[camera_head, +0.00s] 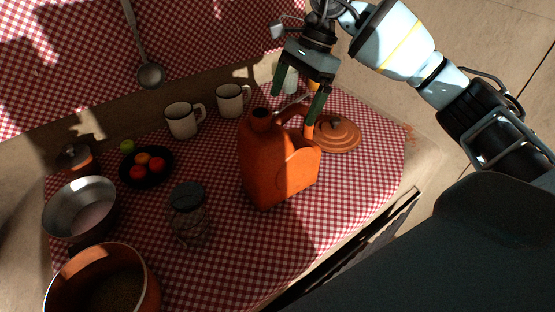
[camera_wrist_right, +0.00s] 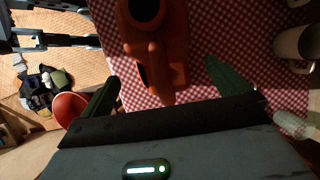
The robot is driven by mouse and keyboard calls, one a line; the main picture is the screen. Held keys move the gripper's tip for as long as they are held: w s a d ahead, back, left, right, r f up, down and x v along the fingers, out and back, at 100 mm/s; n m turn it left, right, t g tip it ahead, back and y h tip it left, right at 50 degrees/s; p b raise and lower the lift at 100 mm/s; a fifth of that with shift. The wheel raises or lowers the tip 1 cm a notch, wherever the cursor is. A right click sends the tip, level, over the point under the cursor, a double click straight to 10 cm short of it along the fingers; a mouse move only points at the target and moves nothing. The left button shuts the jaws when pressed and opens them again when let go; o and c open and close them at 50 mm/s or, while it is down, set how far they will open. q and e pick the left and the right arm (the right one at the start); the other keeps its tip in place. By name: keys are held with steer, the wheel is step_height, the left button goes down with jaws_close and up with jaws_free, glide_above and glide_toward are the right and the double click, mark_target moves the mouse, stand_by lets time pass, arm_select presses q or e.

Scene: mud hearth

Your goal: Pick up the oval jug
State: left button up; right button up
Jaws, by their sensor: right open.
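The oval jug (camera_head: 268,165) is orange and stands upright on the red checked cloth, its round mouth at the top left and its handle at the upper right. My right gripper (camera_head: 297,100) is open and empty, just above and behind the jug, with its fingers pointing down near the handle. In the right wrist view the jug (camera_wrist_right: 153,50) lies ahead, between and beyond the two open green fingers (camera_wrist_right: 165,82). I cannot tell whether a finger touches it.
An orange lid (camera_head: 338,134) lies close to the jug's right. A glass jar (camera_head: 188,215) stands to its left. Two white mugs (camera_head: 183,120) (camera_head: 232,100) stand behind. A fruit bowl (camera_head: 147,165), metal bowl (camera_head: 80,207) and orange pot (camera_head: 103,285) are at left. Clear cloth (camera_head: 250,240) lies in front.

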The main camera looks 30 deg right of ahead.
mark_target(285, 111)
steer(key=shift+a+f, duration=0.35)
steer(key=shift+f, duration=0.15)
steer(key=x, duration=0.2)
steer(key=p+x, duration=0.1)
steer(key=x, duration=0.1)
steer(key=shift+s+a+r, duration=0.1)
steer(key=shift+a, duration=0.2)
steer(key=shift+a+f, duration=0.1)
steer(key=shift+f, duration=0.2)
arm_select(q)
steer(key=shift+w+a+r, duration=0.2)
steer(key=shift+w+r, duration=0.55)
steer(key=shift+w, duration=0.1)
arm_select(e)
steer(key=c, duration=1.7)
arm_select(q)
steer(key=shift+s, duration=0.1)
arm_select(e)
steer(key=shift+r, duration=0.1)
steer(key=shift+c, duration=0.3)
steer(key=shift+r, duration=0.1)
